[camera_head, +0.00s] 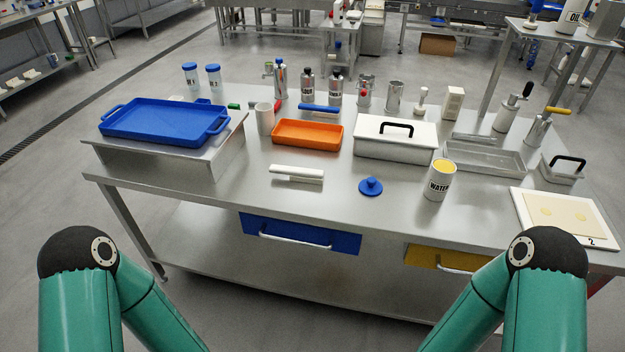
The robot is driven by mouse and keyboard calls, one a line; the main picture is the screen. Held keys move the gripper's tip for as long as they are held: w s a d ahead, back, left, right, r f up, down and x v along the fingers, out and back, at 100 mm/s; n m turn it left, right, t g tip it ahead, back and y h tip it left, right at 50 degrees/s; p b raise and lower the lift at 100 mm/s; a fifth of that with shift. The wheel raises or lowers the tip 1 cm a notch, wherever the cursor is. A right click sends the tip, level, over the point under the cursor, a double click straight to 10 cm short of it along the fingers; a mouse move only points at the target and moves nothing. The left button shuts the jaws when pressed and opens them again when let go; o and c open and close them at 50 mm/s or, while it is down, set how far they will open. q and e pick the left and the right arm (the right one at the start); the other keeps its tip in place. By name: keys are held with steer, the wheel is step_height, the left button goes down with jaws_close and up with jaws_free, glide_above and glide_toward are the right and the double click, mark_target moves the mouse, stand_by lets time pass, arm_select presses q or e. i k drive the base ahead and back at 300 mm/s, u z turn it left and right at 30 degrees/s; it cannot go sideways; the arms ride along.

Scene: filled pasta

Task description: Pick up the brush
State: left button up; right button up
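A white, flat, brush-like tool (296,173) lies on the steel table (230,193) near the front edge, left of the middle. It has a wider part and a narrower handle, and its bristles are too small to make out. It may be the brush, but I cannot tell for certain. My two green arms show at the bottom left and bottom right, with only their elbow parts visible. Neither of my grippers is in view.
A blue tray (165,122) rests on a raised stand at left.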

mark_target(303, 174)
steer(key=i, duration=1)
steer(key=u, duration=1.45)
steer(key=k, duration=0.65)
steer(key=z, duration=0.35)
steer(key=i, duration=0.1)
steer(key=u, duration=0.25)
